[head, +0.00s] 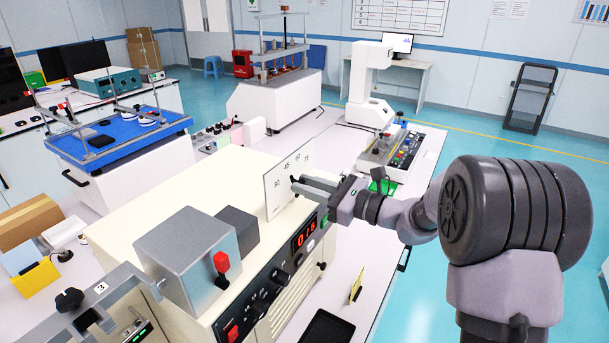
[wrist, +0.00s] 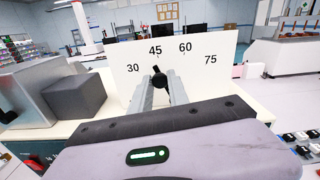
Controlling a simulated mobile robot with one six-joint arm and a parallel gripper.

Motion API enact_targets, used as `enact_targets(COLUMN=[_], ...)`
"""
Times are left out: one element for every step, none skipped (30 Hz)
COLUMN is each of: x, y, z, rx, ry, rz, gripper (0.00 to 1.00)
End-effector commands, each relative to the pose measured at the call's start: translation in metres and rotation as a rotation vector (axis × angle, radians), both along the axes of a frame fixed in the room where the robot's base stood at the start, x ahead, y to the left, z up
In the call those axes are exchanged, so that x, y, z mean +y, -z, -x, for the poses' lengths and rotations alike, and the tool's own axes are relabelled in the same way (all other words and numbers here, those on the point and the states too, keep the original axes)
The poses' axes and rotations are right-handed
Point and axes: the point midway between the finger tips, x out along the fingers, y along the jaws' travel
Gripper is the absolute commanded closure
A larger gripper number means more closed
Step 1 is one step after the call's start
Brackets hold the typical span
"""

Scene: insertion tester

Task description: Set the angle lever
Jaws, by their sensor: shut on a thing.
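The angle lever, a small black knob with a pointer (wrist: 160,80), stands in front of a white scale plate (wrist: 215,60) marked 30, 45, 60 and 75. In the wrist view its tip is just below the 45 mark. My gripper (wrist: 161,88) has its two grey fingers on either side of the lever and is shut on it. In the head view my gripper (head: 312,187) reaches in from the right to the plate (head: 283,185), and the lever is mostly hidden by the fingers. The tester (head: 190,225) has a cream body and a red digital display (head: 304,235).
A grey metal block with a red switch (head: 192,255) and a dark grey block (head: 238,227) stand on the tester, left of my gripper. A black tablet (head: 325,328) lies on the table in front. A panel with coloured buttons (head: 402,150) stands behind my gripper.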

Motion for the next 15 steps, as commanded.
enact_targets(x=[-0.002,-0.003,-0.004,-0.004,-0.005,-0.006,-0.007,-0.008,-0.009,-0.01,-0.011,-0.012,-0.013,-0.014,-0.015], y=[-0.008,-0.009,-0.009,-0.01,-0.01,-0.01,-0.01,-0.01,-0.011,-0.01,-0.01,-0.01,-0.01,-0.01,-0.009], z=[-0.002,-0.003,-0.005,-0.006,-0.008,-0.009,-0.011,-0.012,-0.014,-0.015,-0.016,-0.018,-0.019,-0.021,-0.022], rx=[0.036,0.06,0.091,0.114,0.138,0.171,0.193,0.217,0.249,0.274,0.297,0.328,0.352,0.376,0.408], ry=[0.001,0.001,0.001,0.001,0.001,0.001,0.001,0.001,0.001,0.001,0.0,0.0,0.0,0.0,0.0], rz=[-0.022,-0.039,-0.06,-0.076,-0.092,-0.113,-0.128,-0.143,-0.164,-0.181,-0.196,-0.217,-0.233,-0.249,-0.271], gripper=[1.0,1.0,1.0,1.0,1.0,1.0,1.0,1.0,1.0,1.0,1.0,1.0,1.0,1.0,1.0])
